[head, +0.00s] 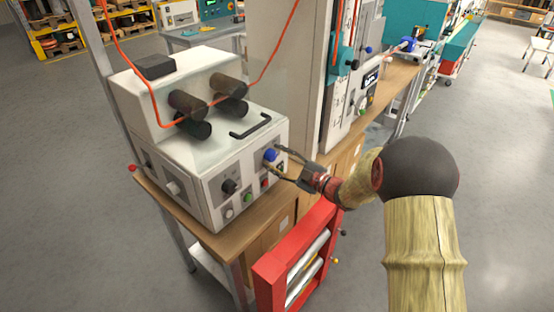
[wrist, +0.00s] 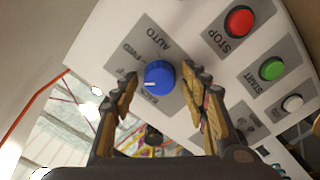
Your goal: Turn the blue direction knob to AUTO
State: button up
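The blue direction knob (wrist: 160,75) is on a grey plate on the front panel of the white machine. Its white pointer mark is at the lower left of its face in the wrist view. Another label below the knob is partly covered. The knob also shows in the head view (head: 270,154). My gripper (wrist: 160,70) is open, with one finger on each side of the knob and a small gap visible on both sides. My gripper also shows in the head view (head: 277,164).
A red STOP button (wrist: 239,21), a green START button (wrist: 272,68) and a white button (wrist: 292,103) are right of the knob in the wrist view. A black knob (head: 229,186) is on the same panel. A red frame (head: 270,279) stands below the bench.

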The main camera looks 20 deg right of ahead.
jog(key=c, duration=1)
jog(key=shift+o, duration=0.2)
jog(key=shift+m+p, duration=0.3)
jog(key=shift+p, duration=0.1)
jog(key=m+p, duration=0.3)
jog(key=shift+r+m, duration=0.1)
jog(key=shift+m, duration=0.2)
jog(key=m+p, duration=0.4)
jog(key=shift+m, duration=0.3)
jog(key=m+p, duration=0.4)
jog(key=m, duration=0.1)
jog(key=shift+s+m+p, duration=0.1)
jog(key=shift+m+p, duration=1.35)
jog(key=shift+m, duration=0.55)
jog(key=o, duration=1.2)
jog(key=shift+c, duration=0.2)
